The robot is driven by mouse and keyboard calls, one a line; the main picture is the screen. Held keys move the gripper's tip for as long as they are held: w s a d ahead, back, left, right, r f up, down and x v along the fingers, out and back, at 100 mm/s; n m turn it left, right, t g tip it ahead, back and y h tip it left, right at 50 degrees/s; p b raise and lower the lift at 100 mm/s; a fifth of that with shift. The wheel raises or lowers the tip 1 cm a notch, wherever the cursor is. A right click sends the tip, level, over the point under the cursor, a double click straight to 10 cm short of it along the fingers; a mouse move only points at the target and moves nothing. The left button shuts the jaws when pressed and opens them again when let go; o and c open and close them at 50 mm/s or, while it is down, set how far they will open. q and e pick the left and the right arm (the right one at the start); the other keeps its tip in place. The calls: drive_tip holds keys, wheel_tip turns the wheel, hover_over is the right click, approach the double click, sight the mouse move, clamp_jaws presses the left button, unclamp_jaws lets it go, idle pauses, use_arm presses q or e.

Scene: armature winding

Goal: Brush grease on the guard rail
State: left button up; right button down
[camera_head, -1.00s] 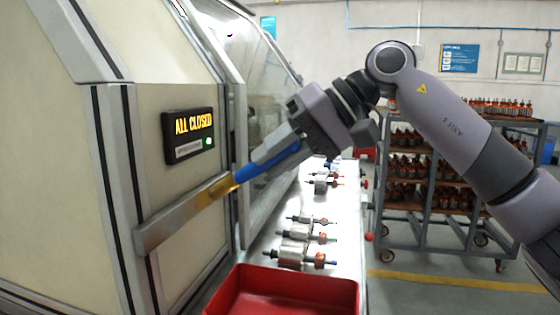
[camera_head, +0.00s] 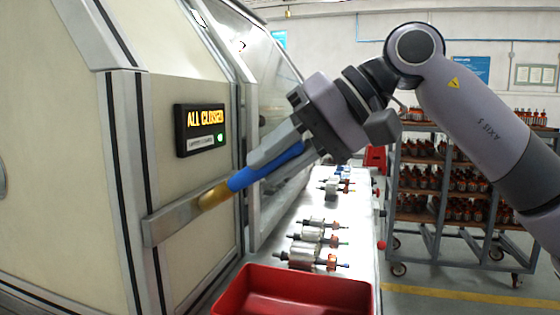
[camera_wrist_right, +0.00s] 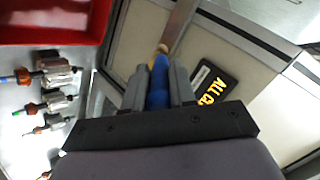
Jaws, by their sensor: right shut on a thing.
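The guard rail (camera_head: 172,222) is a flat grey metal bar on the front of the pale machine, below the lit sign. My right gripper (camera_head: 262,165) is shut on the blue handle of a brush (camera_head: 264,167). The brush tilts down to the left, and its golden end overlaps the rail's right part. Contact is hard to tell. In the right wrist view, the blue brush handle (camera_wrist_right: 158,85) sits between the two grey fingers of the right gripper (camera_wrist_right: 159,88), with its tan tip by the rail (camera_wrist_right: 181,27). Grease cannot be clearly made out. My left gripper is out of view.
The sign (camera_head: 201,130) reads "ALL CLOSED". A red tray (camera_head: 292,285) stands in front on the metal bench (camera_head: 352,262). Several armatures (camera_head: 312,256) lie on the bench beyond it. A shelf cart (camera_head: 430,229) with several parts stands at the right back.

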drive_tip(key=shift+s+a+f+b, duration=0.1)
drive_tip(key=shift+s+a+b, duration=0.2)
drive_tip(key=shift+s, duration=0.4)
drive_tip(key=shift+s+a+r+b, duration=0.15)
drive_tip(key=shift+s+b, duration=0.1)
drive_tip(key=shift+s, duration=0.5)
drive_tip(key=shift+s+a+f+b, duration=0.15)
drive_tip(key=shift+s+a+b, duration=0.15)
drive_tip(key=shift+s, duration=0.4)
drive_tip(key=shift+s+a+b, duration=0.2)
drive_tip(key=shift+s+a, duration=0.05)
drive_tip(key=shift+s, duration=0.55)
drive_tip(key=shift+s+a+b, duration=0.25)
drive_tip(key=shift+s, duration=0.5)
drive_tip(key=shift+s+a+b, duration=0.2)
drive_tip(key=shift+s+a, duration=0.05)
drive_tip(key=shift+s, duration=0.55)
drive_tip(key=s+d+b, duration=0.1)
drive_tip(key=d, duration=0.4)
drive_tip(key=shift+s+d, duration=0.4)
drive_tip(key=d, duration=0.1)
drive_tip(key=s+d, duration=0.1)
drive_tip(key=d, duration=0.1)
drive_tip(key=shift+a, duration=0.1)
